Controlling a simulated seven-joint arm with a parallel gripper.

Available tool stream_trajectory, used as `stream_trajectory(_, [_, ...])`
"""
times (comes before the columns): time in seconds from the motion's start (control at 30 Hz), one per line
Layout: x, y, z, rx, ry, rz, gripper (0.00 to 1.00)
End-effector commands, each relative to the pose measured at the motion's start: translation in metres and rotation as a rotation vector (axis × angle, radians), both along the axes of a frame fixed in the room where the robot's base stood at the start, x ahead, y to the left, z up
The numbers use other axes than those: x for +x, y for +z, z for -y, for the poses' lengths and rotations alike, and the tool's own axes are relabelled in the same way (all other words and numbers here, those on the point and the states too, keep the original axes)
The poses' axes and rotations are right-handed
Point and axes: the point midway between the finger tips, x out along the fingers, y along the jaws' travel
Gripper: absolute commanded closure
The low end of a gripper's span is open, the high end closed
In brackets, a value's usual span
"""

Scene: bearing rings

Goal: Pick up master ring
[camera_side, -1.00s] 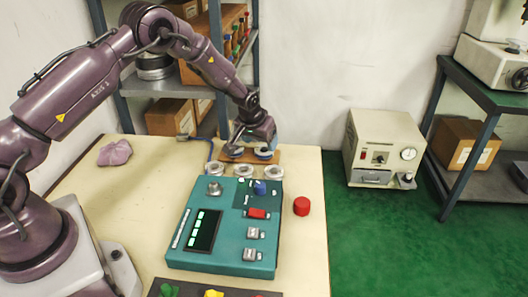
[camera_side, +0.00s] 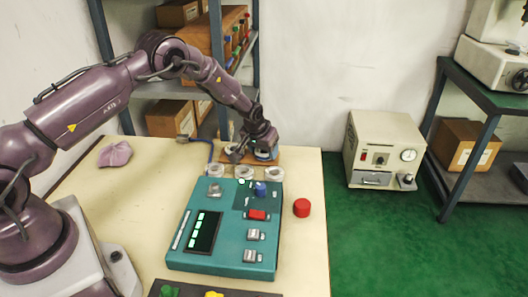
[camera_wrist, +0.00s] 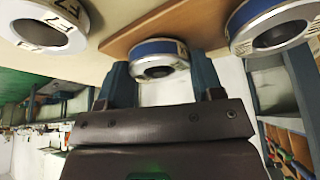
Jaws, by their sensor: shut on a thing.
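My gripper (camera_side: 264,153) is shut on a steel ring with a blue band (camera_side: 266,156), at the right part of the wooden board (camera_side: 286,157). In the wrist view the blue-banded ring (camera_wrist: 159,48) sits between the two dark fingers of my gripper (camera_wrist: 160,75), with a printed label on its band. I cannot tell whether it still touches the board (camera_wrist: 125,40). A second blue-banded ring (camera_wrist: 262,22) is at the right of the wrist view. No marking that I can read says which is the master ring.
Three pale rings stand in a row before the board: left (camera_side: 215,170), middle (camera_side: 243,172) and right (camera_side: 273,173). A teal control box (camera_side: 185,255) is nearer the camera. A red cap (camera_side: 302,207) and a pink cloth (camera_side: 115,153) lie on the table (camera_side: 140,185).

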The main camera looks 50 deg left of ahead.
Motion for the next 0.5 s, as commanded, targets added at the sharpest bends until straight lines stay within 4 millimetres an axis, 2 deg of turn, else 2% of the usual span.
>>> stream_trajectory(0.27, [0.001, 0.015, 0.000, 0.001, 0.000, 0.005, 0.71])
stream_trajectory(0.37, [0.001, 0.031, 0.000, 0.001, 0.000, 0.006, 0.71])
stream_trajectory(0.5, [-0.017, 0.055, 0.004, 0.000, 0.000, 0.003, 0.71])
